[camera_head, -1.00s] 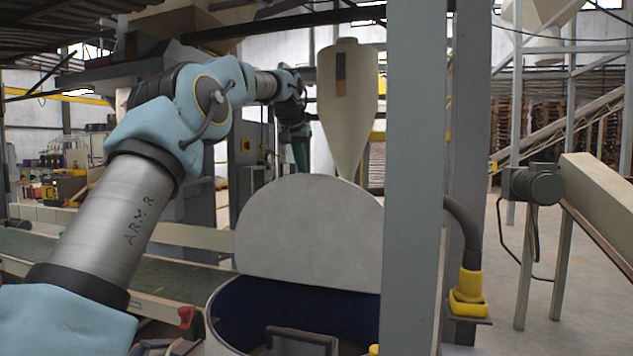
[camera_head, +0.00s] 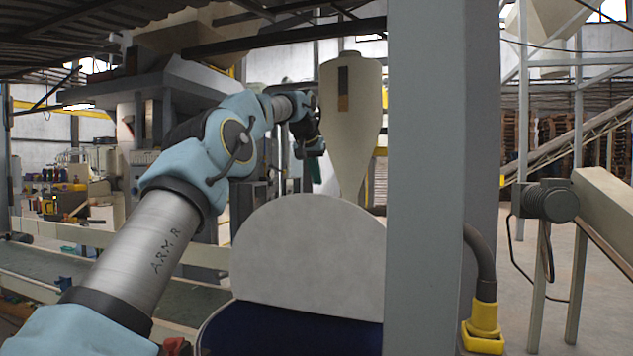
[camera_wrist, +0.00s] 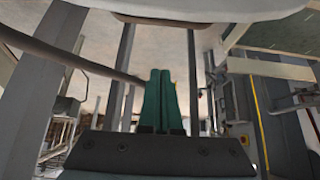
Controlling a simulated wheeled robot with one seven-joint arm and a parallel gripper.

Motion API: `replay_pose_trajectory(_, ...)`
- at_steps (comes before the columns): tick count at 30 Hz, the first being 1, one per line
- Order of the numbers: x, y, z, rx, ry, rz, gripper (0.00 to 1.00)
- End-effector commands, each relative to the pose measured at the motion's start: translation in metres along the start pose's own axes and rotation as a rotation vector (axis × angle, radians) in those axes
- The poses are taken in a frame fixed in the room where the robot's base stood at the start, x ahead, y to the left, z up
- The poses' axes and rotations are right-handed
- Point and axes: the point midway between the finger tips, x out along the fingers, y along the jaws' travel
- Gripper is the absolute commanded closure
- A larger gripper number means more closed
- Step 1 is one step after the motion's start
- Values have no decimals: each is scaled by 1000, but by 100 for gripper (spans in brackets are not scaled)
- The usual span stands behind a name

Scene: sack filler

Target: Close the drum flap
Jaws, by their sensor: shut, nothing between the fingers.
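The drum flap (camera_head: 308,252) is a pale grey, rounded plate standing raised on the drum. The drum (camera_head: 285,331) is open below it and shows a dark blue inside; its lower part is cut off by the frame. My gripper (camera_wrist: 160,76) shows in the wrist view as two green fingers lying together, shut and empty. In the head view my gripper (camera_head: 315,165) is partly hidden by my wrist, above and behind the flap's top edge, apart from it. A pale edge crosses the top of the wrist view; I cannot tell whether it is the flap.
A grey steel post (camera_head: 428,180) stands just right of the flap. A cream cone-shaped vessel (camera_head: 351,110) is behind it. A hose with a yellow fitting (camera_head: 484,325) is right of the post. A conveyor (camera_head: 45,268) runs at left.

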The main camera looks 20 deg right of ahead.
Motion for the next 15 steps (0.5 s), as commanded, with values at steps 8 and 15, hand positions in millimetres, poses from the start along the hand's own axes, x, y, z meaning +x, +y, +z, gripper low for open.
replay_pose_trajectory(8, 53, 0, 0, 0, -4, 0, 100)
replay_pose_trajectory(15, 77, -1, 6, 0, 0, -1, 100)
